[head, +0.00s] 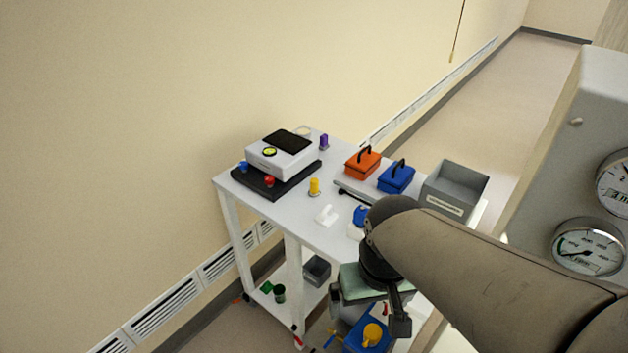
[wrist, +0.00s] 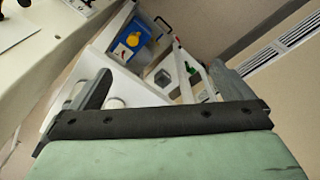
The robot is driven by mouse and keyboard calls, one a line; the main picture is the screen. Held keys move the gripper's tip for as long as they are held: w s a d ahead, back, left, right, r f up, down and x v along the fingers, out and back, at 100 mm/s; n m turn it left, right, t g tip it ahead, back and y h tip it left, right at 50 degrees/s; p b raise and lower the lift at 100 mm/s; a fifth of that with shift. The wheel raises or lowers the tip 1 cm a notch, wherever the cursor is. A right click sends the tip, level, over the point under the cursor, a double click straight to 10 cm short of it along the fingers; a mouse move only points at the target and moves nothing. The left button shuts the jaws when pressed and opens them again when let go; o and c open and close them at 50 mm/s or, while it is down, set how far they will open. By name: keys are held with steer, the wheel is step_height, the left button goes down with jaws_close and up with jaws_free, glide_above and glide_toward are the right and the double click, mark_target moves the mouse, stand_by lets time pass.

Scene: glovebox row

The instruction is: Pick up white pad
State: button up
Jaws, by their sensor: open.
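A small white piece (head: 326,214), which looks like the white pad, lies on the grey-white top of the cart (head: 295,215) in the head view. It has a notched outline and sits in front of a yellow peg. I cannot pick it out surely in the wrist view. My gripper (wrist: 163,84) is open, with its two dark fingers spread apart and nothing between them. In the head view my gripper (head: 370,306) hangs at the near right side of the cart, to the right of and below the white piece, apart from it. My arm hides part of the cart top.
A black-based white device (head: 280,155), yellow peg (head: 314,187), orange case (head: 362,162), blue case (head: 396,177) and grey bin (head: 454,188) stand on the cart. A blue box with a yellow knob (wrist: 131,40) sits low. A gauge panel (head: 588,246) is at right.

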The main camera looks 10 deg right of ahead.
stand_by(0.4)
steer(key=c, duration=0.6)
steer(key=shift+c, duration=0.2)
steer(key=m+h+b, duration=0.1)
steer(key=m+b, duration=0.8)
steer(key=m, duration=0.1)
glide_above(327, 206)
steer(key=s+a, duration=0.1)
steer(key=a, duration=0.1)
steer(key=f+p, duration=0.1)
steer(key=f, duration=0.4)
steer(key=d+f, duration=0.1)
steer(key=f, duration=0.5)
steer(key=w+d+f+p, duration=0.1)
steer(key=f, duration=0.4)
steer(key=shift+f+p, duration=0.25)
steer(key=shift+p, duration=0.1)
